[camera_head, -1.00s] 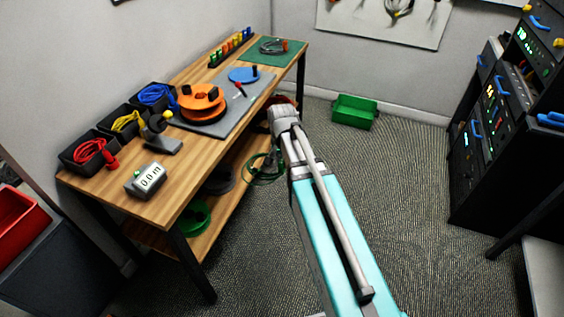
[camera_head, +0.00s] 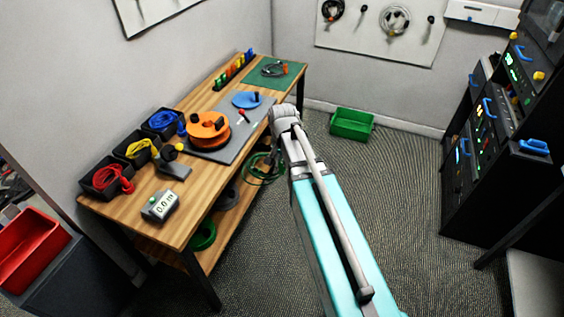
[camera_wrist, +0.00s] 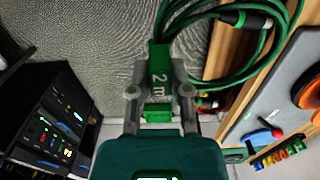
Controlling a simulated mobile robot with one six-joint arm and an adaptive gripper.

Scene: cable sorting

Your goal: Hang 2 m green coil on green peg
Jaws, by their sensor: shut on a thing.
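My gripper (camera_wrist: 160,88) is shut on the green tag marked "2 m" of the green coil (camera_wrist: 228,62) in the wrist view. The coil's loops hang from the tag, with a black and white connector (camera_wrist: 243,18) at one end. In the head view the green coil (camera_head: 262,170) hangs beside the bench's long edge, in front of the lower shelf. A pegboard panel (camera_head: 370,52) on the far wall carries coils on dark pegs. I cannot make out a green peg.
The wooden bench (camera_head: 150,218) holds black bins with red, yellow and blue cables, an orange reel (camera_head: 206,130) and a meter (camera_head: 160,206). A green crate (camera_head: 352,123) stands on the floor. A rack (camera_head: 495,140) is at the right. Open carpet lies between.

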